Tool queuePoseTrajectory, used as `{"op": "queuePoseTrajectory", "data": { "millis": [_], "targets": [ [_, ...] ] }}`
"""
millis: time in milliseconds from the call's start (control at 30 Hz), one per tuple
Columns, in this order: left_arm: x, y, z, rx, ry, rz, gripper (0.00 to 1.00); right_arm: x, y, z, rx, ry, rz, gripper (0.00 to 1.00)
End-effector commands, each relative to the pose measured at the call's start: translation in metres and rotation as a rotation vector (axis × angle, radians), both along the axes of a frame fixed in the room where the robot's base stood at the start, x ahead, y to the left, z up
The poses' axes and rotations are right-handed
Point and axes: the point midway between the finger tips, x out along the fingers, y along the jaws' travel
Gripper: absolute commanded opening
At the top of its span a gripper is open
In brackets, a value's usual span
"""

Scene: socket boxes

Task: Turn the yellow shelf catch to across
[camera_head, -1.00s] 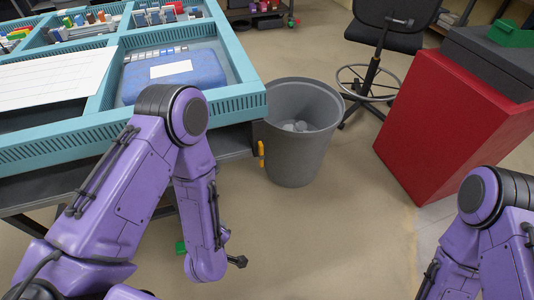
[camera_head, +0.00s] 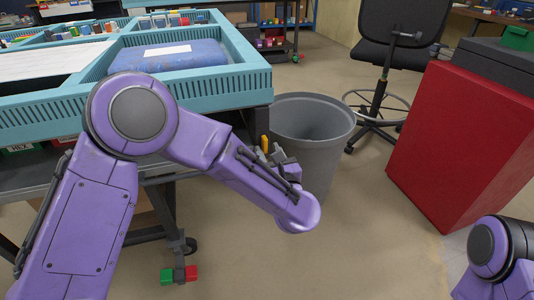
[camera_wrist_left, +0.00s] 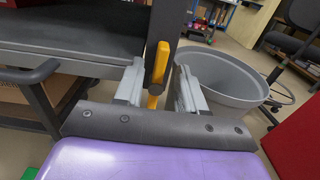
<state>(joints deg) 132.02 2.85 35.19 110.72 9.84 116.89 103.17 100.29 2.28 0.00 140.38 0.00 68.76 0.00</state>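The yellow shelf catch (camera_head: 265,144) is at the right corner post of the workbench, beside the grey bin. In the left wrist view the catch (camera_wrist_left: 158,66) is a thick yellow bar, close to upright and slightly tilted, with a smaller yellow part below it. My left gripper (camera_wrist_left: 158,90) is open, its two grey fingers on either side of the catch in the picture. Gaps show between the bar and both fingers; I cannot tell how deep the catch sits between them. In the head view the left gripper (camera_head: 278,158) is partly hidden by its forearm. My right gripper is out of view.
The workbench (camera_head: 190,82) has a blue tray top and a dark shelf below. The grey bin (camera_head: 325,150) stands close to the right of the catch. A red cabinet (camera_head: 460,140) and a black chair (camera_head: 390,45) are farther right. Red and green pedals (camera_head: 180,274) are near the floor.

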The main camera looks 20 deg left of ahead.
Motion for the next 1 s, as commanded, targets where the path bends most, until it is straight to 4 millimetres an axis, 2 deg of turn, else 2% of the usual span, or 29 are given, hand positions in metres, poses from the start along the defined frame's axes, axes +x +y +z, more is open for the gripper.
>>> {"op": "queuePoseTrajectory", "data": {
  "millis": [100, 333, 367, 400, 467, 500, 800, 1000],
  "targets": [
    [0.0072, 0.0054, -0.0004, 0.000, 0.000, 0.001, 0.39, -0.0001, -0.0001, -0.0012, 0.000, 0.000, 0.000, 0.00],
    [0.0084, 0.0059, -0.0004, 0.002, 0.001, -0.001, 0.39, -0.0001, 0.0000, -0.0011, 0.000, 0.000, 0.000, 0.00],
    [0.0084, 0.0059, -0.0005, 0.002, 0.001, -0.001, 0.36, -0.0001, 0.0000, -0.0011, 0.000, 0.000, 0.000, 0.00],
    [0.0083, 0.0059, -0.0005, 0.002, 0.002, -0.001, 0.23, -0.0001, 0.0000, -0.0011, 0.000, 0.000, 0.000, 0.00],
    [0.0083, 0.0060, -0.0005, 0.002, 0.002, -0.001, 0.04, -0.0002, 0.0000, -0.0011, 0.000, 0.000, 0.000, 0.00],
    [0.0082, 0.0059, -0.0005, 0.002, 0.002, -0.001, 0.00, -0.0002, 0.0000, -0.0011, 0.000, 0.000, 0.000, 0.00],
    [0.0083, 0.0052, -0.0004, 0.017, 0.013, -0.001, 0.00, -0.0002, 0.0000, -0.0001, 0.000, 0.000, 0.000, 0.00],
    [0.0094, 0.0031, -0.0002, 0.085, 0.059, -0.002, 0.00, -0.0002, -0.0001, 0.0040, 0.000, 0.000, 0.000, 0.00]
  ]
}}
